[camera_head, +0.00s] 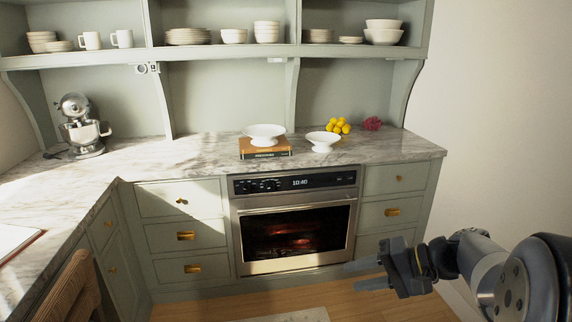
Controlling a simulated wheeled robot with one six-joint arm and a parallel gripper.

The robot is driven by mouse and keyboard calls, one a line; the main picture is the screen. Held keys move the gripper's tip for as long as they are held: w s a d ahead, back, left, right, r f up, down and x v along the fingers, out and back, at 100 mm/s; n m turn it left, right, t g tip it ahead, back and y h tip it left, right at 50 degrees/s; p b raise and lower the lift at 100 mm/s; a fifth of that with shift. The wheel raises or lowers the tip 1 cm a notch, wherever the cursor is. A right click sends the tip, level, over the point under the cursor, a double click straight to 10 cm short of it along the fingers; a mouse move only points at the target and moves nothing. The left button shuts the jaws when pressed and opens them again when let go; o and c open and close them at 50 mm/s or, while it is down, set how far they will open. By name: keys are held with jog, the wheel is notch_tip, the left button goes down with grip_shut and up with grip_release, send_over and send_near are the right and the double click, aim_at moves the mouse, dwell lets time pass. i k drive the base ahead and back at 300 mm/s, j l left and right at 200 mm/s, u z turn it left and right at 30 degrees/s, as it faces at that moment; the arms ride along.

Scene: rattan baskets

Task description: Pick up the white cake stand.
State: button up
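One wide white dish (264,131) stands on a flat brown box or book (264,153). The other white footed dish (323,139) stands directly on the counter to its right. My gripper (352,276) is at the lower right, in front of the oven and lower drawers, well below and nearer than the counter top. Its two fingers point left and are apart, with nothing visible between them.
The marble counter (190,158) has bare space left of the dishes. Yellow lemons (338,126) and a red fruit-like bunch (372,123) lie behind and right. A mixer (82,127) stands left. A shelf (215,51) with crockery hangs above. A rattan basket or chair (72,292) is at lower left.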

aim_at(263, 135)
jog(key=i, duration=1.15)
jog(key=i+l+u, duration=0.1)
jog(key=i, duration=1.05)
jog(key=i+l, duration=0.1)
jog(key=i, duration=1)
jog(key=i+u, duration=0.35)
jog(key=k, duration=0.05)
